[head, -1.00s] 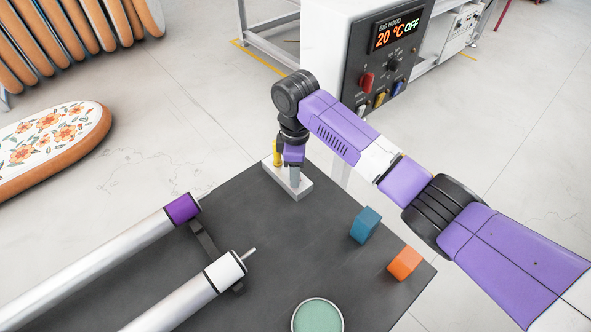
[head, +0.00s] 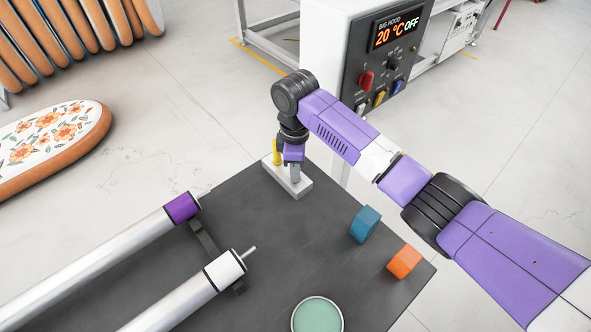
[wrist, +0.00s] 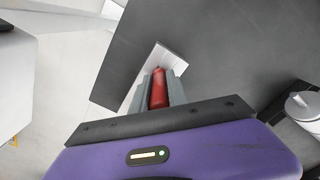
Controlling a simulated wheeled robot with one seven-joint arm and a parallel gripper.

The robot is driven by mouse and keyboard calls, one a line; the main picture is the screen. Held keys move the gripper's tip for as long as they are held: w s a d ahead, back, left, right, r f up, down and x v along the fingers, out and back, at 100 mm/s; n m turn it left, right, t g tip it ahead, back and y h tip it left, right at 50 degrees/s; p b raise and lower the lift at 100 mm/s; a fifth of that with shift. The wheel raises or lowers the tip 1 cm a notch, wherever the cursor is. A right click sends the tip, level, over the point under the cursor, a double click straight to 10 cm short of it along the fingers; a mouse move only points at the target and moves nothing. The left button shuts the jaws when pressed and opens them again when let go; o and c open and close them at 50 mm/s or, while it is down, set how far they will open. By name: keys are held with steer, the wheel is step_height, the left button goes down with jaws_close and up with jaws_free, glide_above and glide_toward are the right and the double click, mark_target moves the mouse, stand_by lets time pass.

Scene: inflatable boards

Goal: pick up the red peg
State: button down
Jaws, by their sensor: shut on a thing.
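The red peg (wrist: 158,88) shows in the wrist view between the two grey fingers of my gripper (wrist: 160,86). The fingers are shut on it. In the head view my gripper (head: 295,174) points down over the light peg block (head: 304,188) at the table's far corner, and the red peg is hidden there behind the fingers. I cannot tell whether the peg still sits in the block. A yellow peg (head: 277,153) stands upright in the block, just left of my gripper.
A blue block (head: 365,225) and an orange block (head: 404,262) lie on the dark table (head: 300,245) to the right. A round green-topped container (head: 317,316) is at the front. Two rollers (head: 90,268) occupy the left. A control box (head: 385,60) stands behind my arm.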

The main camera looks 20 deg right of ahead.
step_height(320, 180, up, 20)
steer(key=p, duration=0.1)
steer(key=shift+f+p, duration=0.15)
steer(key=shift+p, duration=0.25)
stand_by(0.4)
